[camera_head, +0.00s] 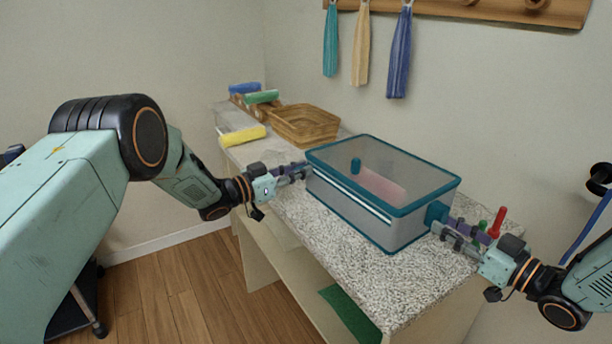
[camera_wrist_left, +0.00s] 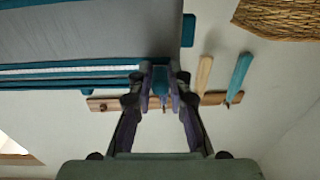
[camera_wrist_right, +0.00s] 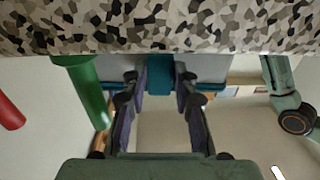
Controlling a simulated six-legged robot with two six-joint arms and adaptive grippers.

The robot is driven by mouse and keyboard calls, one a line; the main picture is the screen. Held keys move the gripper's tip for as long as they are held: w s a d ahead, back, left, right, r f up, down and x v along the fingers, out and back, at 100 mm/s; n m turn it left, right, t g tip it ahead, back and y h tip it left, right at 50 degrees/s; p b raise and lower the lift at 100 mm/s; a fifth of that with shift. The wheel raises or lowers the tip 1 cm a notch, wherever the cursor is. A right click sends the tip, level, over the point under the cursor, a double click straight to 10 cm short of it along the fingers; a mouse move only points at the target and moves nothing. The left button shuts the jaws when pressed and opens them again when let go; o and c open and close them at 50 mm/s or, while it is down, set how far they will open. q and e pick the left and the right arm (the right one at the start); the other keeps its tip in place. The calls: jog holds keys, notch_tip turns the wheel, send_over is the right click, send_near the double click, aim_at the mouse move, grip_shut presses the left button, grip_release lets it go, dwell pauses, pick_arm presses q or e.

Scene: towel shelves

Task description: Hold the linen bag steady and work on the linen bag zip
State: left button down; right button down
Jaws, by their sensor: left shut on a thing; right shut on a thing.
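The linen bag (camera_head: 382,204) is a box-shaped, see-through grey bag with teal edges, upright on the speckled counter. A white zip line (camera_head: 352,190) runs along its front side. My left gripper (camera_head: 304,171) is at the bag's left end, shut on a small teal piece (camera_wrist_left: 161,78) where the zip line ends. I cannot tell whether that piece is the zip pull or a tab. My right gripper (camera_head: 441,226) is at the right end, shut on a teal tab (camera_head: 436,213); the tab also shows in the right wrist view (camera_wrist_right: 160,74). A pinkish thing (camera_head: 380,187) shows inside.
The speckled counter (camera_head: 405,290) is bare in front of the bag. A wicker basket (camera_head: 304,124) and rolled towels, one yellow (camera_head: 242,136), lie behind to the left. Red (camera_head: 497,222) and green upright pieces stand near my right gripper. Towels hang from a wall rack (camera_head: 480,10).

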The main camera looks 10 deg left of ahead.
pick_arm(q)
jog(key=shift+w+a, duration=0.15)
jog(key=shift+a, duration=0.15)
jog(key=c, duration=1.3)
grip_release()
jog(key=v, duration=1.2)
jog(key=shift+d, duration=0.1)
pick_arm(e)
jog(key=c, duration=1)
grip_release()
